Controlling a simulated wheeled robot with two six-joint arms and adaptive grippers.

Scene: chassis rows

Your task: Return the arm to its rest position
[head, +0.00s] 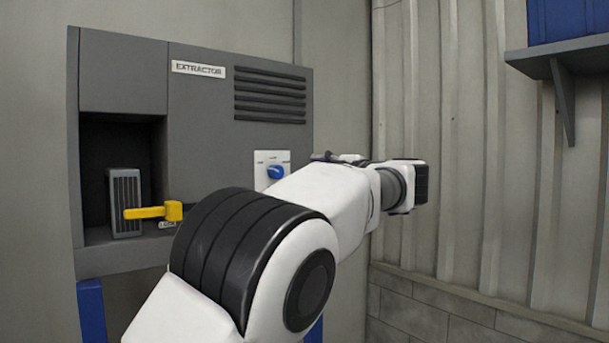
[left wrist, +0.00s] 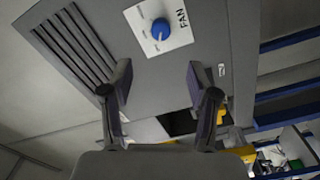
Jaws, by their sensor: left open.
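My left arm (head: 330,205) reaches across the head view in front of the grey extractor cabinet (head: 215,150). Its gripper is mostly hidden behind the arm there. In the left wrist view my left gripper (left wrist: 160,80) is open, with its two dark fingers apart and nothing between them. It faces the cabinet's front, where a blue fan knob (left wrist: 161,28) sits on a white plate beyond the fingertips, apart from them. The same knob (head: 275,172) shows in the head view just above the arm. My right gripper is in neither view.
A yellow handle (head: 155,212) sticks out at the cabinet's open recess, in front of a grey finned block (head: 125,203). A shelf (head: 560,52) with a blue bin (head: 568,20) is on the right wall. The space right of the arm is clear.

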